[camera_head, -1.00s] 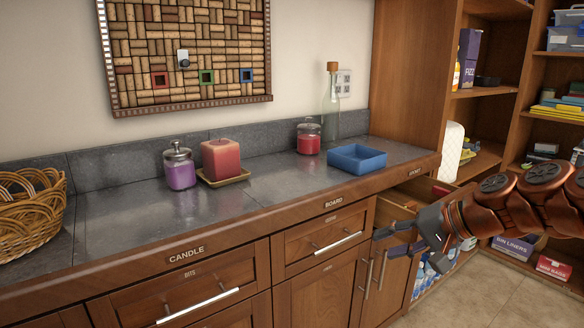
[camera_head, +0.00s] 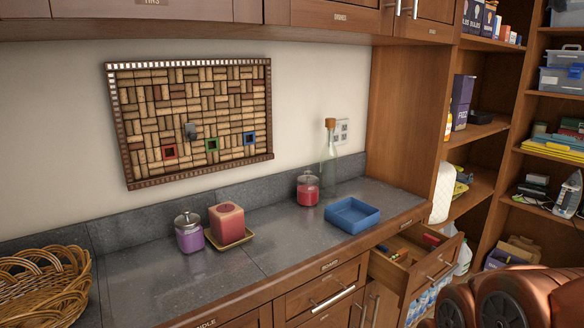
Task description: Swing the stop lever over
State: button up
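A cork board (camera_head: 225,82) hangs on the wall above the counter. A small grey fitting (camera_head: 190,130) is on it, above a row of red (camera_head: 170,143), green (camera_head: 212,136) and blue (camera_head: 243,138) square frames. This fitting may be the stop lever, but it is too small to tell, and so is which way it points. No other lever is clear in view. My gripper is out of view; only a copper-coloured part of my arm shows at the bottom right.
A drawer (camera_head: 448,262) stands open at the right, with small items inside. The counter (camera_head: 150,268) holds a basket (camera_head: 70,303), purple jar (camera_head: 189,238), red candle (camera_head: 226,222), red jar (camera_head: 307,193), bottle (camera_head: 329,160) and blue tray (camera_head: 342,223). Upper cabinets (camera_head: 215,10) overhang the board.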

aim_at(426, 238)
jog(key=z, duration=0.75)
